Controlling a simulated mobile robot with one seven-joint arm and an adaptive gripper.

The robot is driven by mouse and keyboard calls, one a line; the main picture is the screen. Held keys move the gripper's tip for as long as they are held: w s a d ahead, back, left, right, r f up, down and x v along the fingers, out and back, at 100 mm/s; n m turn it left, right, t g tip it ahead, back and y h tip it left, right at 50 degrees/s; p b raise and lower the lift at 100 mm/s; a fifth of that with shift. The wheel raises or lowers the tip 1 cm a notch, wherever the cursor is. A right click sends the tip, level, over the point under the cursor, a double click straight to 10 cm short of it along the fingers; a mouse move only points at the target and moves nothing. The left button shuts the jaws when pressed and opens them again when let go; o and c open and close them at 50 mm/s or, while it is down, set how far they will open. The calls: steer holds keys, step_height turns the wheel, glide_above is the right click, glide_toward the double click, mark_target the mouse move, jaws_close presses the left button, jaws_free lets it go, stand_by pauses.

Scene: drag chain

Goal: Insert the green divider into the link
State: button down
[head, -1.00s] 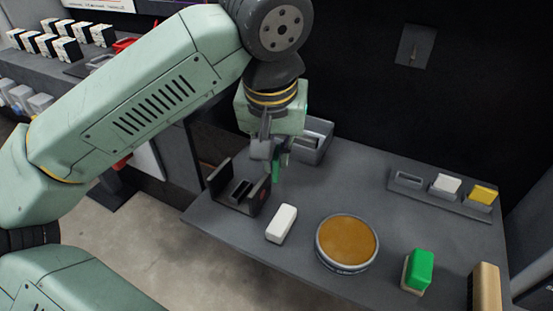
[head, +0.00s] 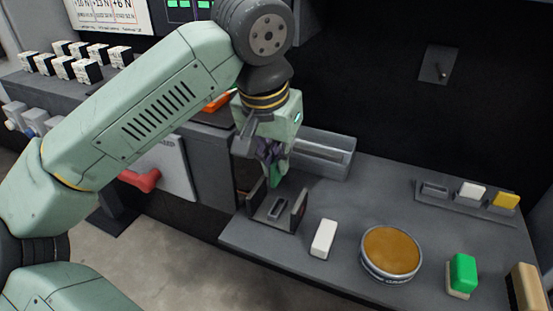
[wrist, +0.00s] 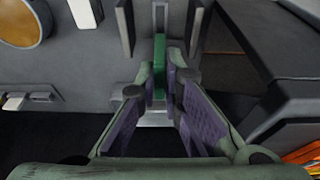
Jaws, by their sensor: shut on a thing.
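My gripper (head: 270,152) is shut on the green divider (head: 275,178), which points down. The link (head: 281,216) is a dark grey piece with two upright side walls and a slotted base, on the bench below. In the head view the divider appears above and behind the slot, close to the walls; its exact height is unclear. In the wrist view the divider (wrist: 159,60) is between my fingertips (wrist: 163,82) and lines up with the gap between the link's walls (wrist: 198,20). Its lower end is hard to see.
A white block (head: 323,239) and a round tin with a brown top (head: 391,250) stand right of the link. A green-topped block (head: 462,273) is farther right. A grey bin (head: 335,172) stands close behind my gripper. A tray with white and yellow blocks (head: 506,200) is at the right.

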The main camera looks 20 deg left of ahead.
mark_target(273, 177)
steer(key=shift+f+b, duration=0.1)
steer(key=shift+b, duration=0.2)
steer(key=shift+f+b, duration=2.35)
steer(key=shift+f, duration=0.45)
steer(key=shift+f+b, duration=1.4)
steer(key=shift+b, duration=0.15)
steer(key=c, duration=1.7)
jaws_free()
steer(key=shift+o, duration=0.2)
steer(key=shift+r, duration=0.1)
steer(key=v, duration=1.2)
